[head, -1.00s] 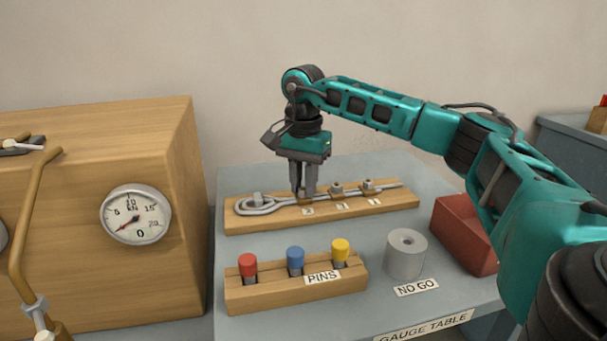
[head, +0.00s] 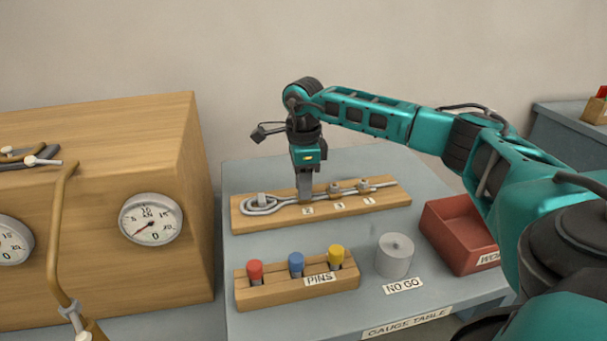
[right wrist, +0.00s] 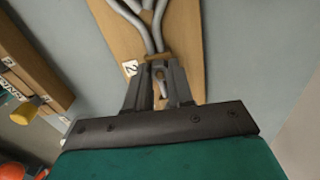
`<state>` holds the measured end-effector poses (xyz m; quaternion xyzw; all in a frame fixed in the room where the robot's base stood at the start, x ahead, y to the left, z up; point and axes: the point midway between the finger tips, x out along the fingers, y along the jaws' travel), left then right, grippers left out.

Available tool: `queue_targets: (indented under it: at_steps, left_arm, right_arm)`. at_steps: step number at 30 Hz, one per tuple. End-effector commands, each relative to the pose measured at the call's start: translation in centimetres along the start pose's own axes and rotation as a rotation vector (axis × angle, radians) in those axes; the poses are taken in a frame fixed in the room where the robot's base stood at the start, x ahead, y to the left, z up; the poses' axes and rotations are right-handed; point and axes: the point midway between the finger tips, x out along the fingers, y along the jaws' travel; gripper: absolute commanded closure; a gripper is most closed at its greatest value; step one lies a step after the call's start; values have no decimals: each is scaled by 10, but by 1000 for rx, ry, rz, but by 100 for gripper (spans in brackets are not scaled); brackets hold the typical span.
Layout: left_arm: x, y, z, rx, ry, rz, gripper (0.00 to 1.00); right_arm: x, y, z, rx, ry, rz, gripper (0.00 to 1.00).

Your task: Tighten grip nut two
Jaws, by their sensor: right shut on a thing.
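The wooden board (head: 385,202) on the gauge table bears a metal rope loop (head: 262,207) at its left and a row of nuts on the rod, with tags 2, 3 and 1. My right gripper (head: 305,198) points straight down over tag 2, its fingers shut on grip nut two. In the head view the fingers hide that nut; in the right wrist view a small part of grip nut two (right wrist: 160,73) shows between the fingers, beside tag 2. The other nuts (head: 334,189) (head: 363,185) stand free to the right. My left gripper is out of view.
A pin block (head: 300,288) with red, blue and yellow pins stands in front of the board. A grey NO GO cylinder (head: 394,260) and a red bin (head: 440,228) are at the right. A wooden gauge cabinet (head: 90,180) stands left.

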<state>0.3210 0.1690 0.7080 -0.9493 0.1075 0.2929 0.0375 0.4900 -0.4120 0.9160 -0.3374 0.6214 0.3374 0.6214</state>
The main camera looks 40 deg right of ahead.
Motion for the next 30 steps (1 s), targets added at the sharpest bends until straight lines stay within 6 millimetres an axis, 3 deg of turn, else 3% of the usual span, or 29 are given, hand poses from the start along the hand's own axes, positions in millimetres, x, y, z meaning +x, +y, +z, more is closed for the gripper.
queue_targets:
  at_steps: [14, 30]
  left_arm:
    - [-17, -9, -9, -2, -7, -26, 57]
    - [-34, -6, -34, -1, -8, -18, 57]
  right_arm:
    - [-3, 0, -1, 454, 3, 1, 100]
    - [-2, 0, -1, 967, 3, 0, 100]
